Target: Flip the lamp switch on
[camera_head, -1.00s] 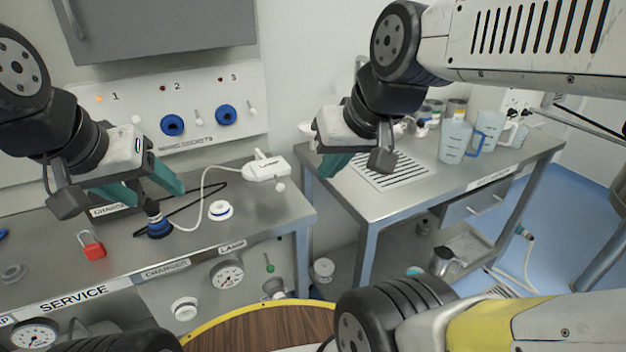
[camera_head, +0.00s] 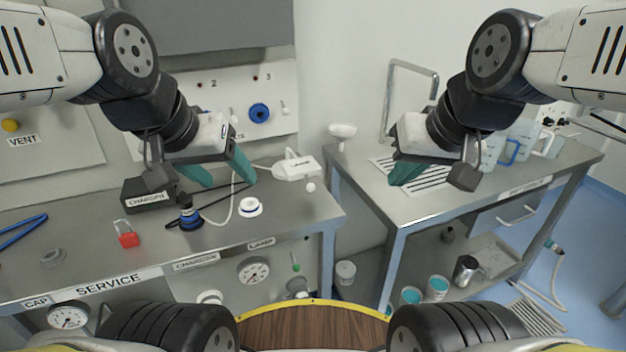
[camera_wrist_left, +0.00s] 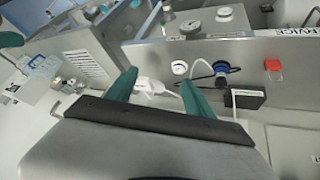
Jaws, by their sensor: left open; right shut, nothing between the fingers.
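The LAMP label (camera_head: 261,244) is on the front edge of the left bench. My right gripper (camera_head: 400,182) is shut and empty above the right bench's left end.
The white device (camera_head: 296,168), a white-and-blue ring (camera_head: 250,207), a blue-collared black plug (camera_head: 189,214) and a red padlock (camera_head: 128,236) are on the bench. A wall panel (camera_head: 272,92) carries numbered sockets. Blue-handled jugs (camera_head: 520,140) stand on the right bench. A gap separates the benches.

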